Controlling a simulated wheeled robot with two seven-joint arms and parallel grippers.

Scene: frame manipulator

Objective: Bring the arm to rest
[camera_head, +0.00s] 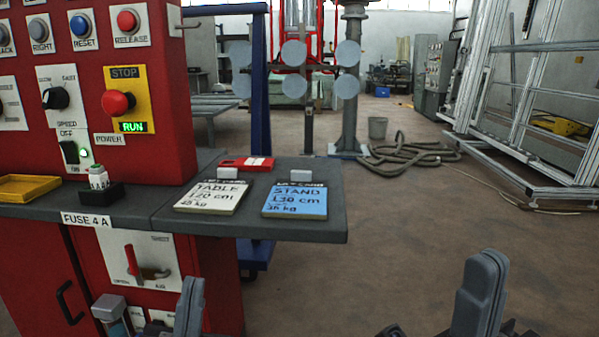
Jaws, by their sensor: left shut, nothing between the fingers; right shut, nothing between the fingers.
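My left gripper (190,303) stands at the bottom edge, in front of the red cabinet and below the grey shelf. Its fingers are together with nothing seen between them. My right gripper (480,293) stands at the bottom right, over open floor and clear of the shelf. Its fingers are also together and empty. Only the upper parts of both grippers show; most of both arms is below the picture. The red control cabinet (160,75) is at the left, with a green RUN display (133,127) under its red stop button (117,103).
The grey shelf (325,215) juts out at the cabinet's front. It bears a white TABLE card (213,197), a blue STAND card (296,201) and a red item (245,163). A yellow tray (27,188) lies left. Floor is free right of the shelf; a hose (410,152) lies beyond.

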